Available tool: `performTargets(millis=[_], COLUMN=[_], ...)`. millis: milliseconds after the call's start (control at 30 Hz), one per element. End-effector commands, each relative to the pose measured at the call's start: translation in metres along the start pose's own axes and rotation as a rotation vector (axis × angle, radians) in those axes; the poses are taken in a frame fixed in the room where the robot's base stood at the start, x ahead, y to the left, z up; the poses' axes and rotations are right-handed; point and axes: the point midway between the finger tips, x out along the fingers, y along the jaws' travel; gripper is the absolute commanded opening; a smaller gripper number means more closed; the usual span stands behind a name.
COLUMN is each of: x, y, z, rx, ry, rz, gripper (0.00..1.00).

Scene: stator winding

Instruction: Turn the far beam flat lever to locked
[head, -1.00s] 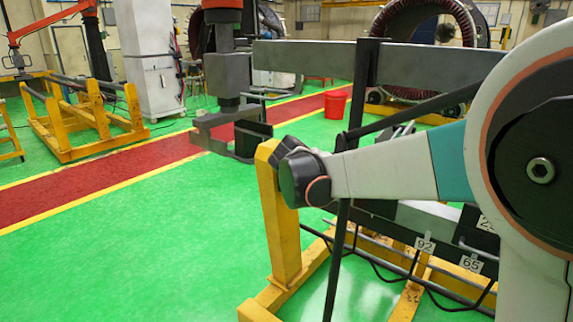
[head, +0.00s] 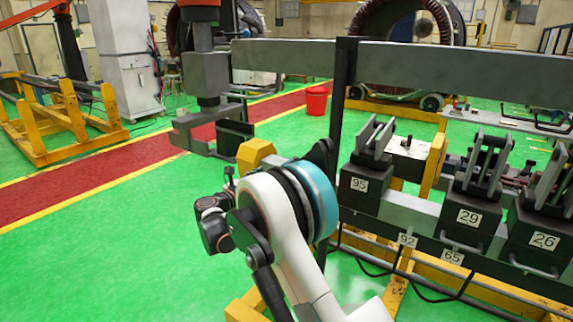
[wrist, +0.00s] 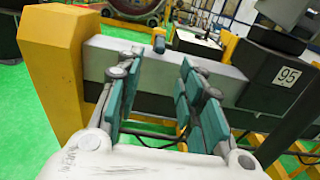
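In the wrist view a grey beam (wrist: 103,60) runs right from a yellow post (wrist: 55,70). A small blue-and-orange piece (wrist: 158,41) stands at the beam's upper edge; I cannot tell whether it is the flat lever or how it is set. My gripper (wrist: 154,76) is open, its teal-padded fingers apart with nothing between them, pointing at the beam and short of that piece in the picture. In the head view my arm's wrist hides the fingers. No lever can be made out there for certain.
A black box marked 95 (head: 360,184) stands on the beam, with boxes 29 (head: 468,217) and 26 (head: 543,241) farther right. A dark upright (head: 343,90) and a long grey crossbar (head: 460,72) stand close by. Green floor (head: 110,240) is clear at left.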

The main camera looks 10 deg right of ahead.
Motion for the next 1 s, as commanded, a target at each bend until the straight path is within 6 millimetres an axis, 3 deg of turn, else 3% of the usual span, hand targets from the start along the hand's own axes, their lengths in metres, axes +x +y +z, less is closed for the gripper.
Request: performTargets(millis=[167, 600, 800, 1000], x=[0.023, 0.107, 0.129, 0.136], y=[-0.001, -0.001, -0.001, -0.001], z=[-0.002, -0.003, -0.001, 0.0], rx=[0.001, 0.003, 0.003, 0.003], ry=[0.001, 0.002, 0.002, 0.002], rz=[-0.003, -0.003, -0.001, 0.0], gripper=[0.35, 0.35, 0.35, 0.35])
